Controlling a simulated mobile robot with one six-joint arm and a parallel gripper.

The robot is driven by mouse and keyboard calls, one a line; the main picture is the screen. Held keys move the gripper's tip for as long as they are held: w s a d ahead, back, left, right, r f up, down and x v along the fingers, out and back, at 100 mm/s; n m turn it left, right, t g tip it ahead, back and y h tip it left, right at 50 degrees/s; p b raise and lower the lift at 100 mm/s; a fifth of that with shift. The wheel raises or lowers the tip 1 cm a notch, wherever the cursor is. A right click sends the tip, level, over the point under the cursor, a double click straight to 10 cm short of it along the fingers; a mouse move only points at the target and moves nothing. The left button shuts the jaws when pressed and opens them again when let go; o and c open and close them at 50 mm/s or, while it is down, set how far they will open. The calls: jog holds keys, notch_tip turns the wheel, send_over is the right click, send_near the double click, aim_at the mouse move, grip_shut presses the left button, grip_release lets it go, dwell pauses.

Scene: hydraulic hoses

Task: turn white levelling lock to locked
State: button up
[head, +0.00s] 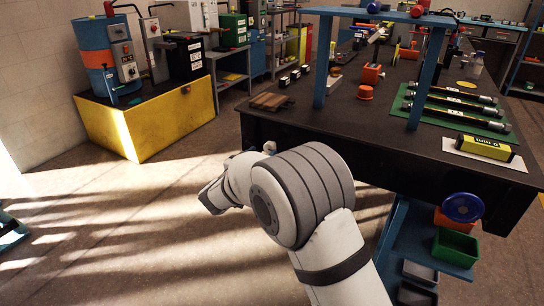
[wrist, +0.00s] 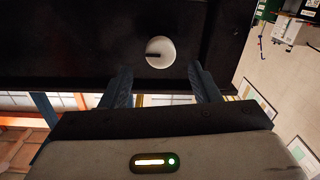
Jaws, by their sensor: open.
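The white levelling lock (wrist: 160,52) is a round white knob on a dark flat face in the wrist view. A short dark bar on it runs from near its middle to the left in that picture. My gripper (wrist: 162,86) is open and empty. Its two dark fingers point toward the knob, one to each side below it in the picture, and appear apart from it. In the head view my arm reaches toward the bench's near left corner, and the fingers cannot be made out. A small white spot (head: 270,147) shows there by the bench front; I cannot tell whether it is the lock.
The dark workbench (head: 300,133) carries a blue frame (head: 321,60), hoses on a green mat (head: 425,117) and a yellow-black box (head: 485,147). Bins (head: 455,245) sit below at right. A yellow-based unit (head: 150,125) stands left. The floor between is clear.

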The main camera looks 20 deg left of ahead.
aim_at(268, 149)
jog(key=shift+s+a+f, duration=0.2)
jog(key=shift+f, duration=0.3)
jog(key=shift+h, duration=0.4)
jog(key=w, duration=0.2)
jog(key=w+b, duration=0.1)
jog(key=w, duration=0.2)
jog(key=w+d, duration=0.1)
jog(key=w, duration=0.1)
jog(key=shift+w+d+r+b, duration=0.1)
jog(key=shift+w+b, duration=0.2)
jog(key=shift+b, duration=0.1)
jog(key=shift+c, duration=0.2)
jog(key=c, duration=1)
jog(key=shift+o, duration=0.2)
